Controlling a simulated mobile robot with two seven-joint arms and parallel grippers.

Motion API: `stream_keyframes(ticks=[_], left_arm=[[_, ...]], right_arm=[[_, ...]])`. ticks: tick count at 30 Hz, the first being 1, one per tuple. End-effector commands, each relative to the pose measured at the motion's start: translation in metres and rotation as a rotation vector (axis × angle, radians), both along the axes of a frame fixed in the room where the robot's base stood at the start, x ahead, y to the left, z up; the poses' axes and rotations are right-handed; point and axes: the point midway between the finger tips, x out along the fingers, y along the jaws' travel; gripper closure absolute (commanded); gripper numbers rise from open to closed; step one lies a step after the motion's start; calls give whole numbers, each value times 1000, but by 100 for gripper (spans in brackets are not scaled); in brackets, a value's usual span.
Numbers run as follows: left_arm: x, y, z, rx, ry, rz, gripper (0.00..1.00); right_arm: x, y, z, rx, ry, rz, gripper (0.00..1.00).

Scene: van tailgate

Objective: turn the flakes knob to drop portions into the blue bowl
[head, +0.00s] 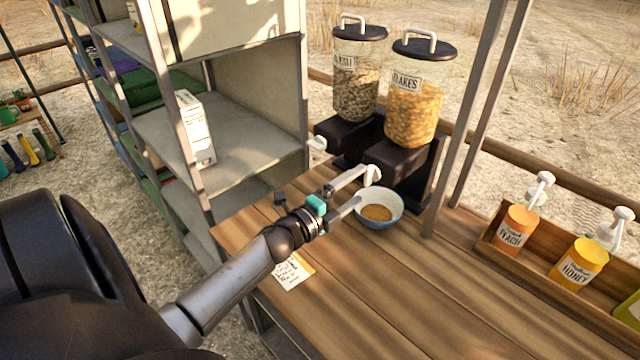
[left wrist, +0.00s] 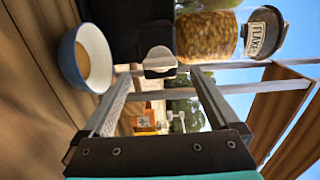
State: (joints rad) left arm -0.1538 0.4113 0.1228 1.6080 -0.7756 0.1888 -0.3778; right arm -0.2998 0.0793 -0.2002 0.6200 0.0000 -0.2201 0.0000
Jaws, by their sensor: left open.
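The flakes dispenser (head: 411,115) is a clear hopper of orange flakes with a black lid, on a black base. Its pale knob (head: 374,173) sticks out at the front. The blue bowl (head: 371,223) stands on the table below it, white inside, with a brownish layer of contents. My left gripper (head: 359,187) is open and empty at the knob. In the left wrist view the knob (left wrist: 159,62) sits between and just beyond the two fingertips (left wrist: 160,75), and the bowl (left wrist: 67,60) is at the left. Contact with the knob cannot be told. My right gripper is not in view.
A muesli dispenser (head: 356,85) with its own knob (head: 317,143) stands left of the flakes. A wooden rack (head: 483,240) with peach and honey pump bottles is at the right. A note (head: 290,273) lies near my arm. The front tabletop is clear.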

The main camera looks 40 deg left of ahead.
Motion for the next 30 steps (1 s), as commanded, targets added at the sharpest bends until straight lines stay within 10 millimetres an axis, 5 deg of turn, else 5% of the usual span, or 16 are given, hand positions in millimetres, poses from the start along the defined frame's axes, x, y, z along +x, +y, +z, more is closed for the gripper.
stream_keyframes(ticks=[18,30], left_arm=[[-96,7,-1,-2,2,1,5],[-112,9,0,0,-1,0,5]], right_arm=[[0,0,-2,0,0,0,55],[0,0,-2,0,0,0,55]])
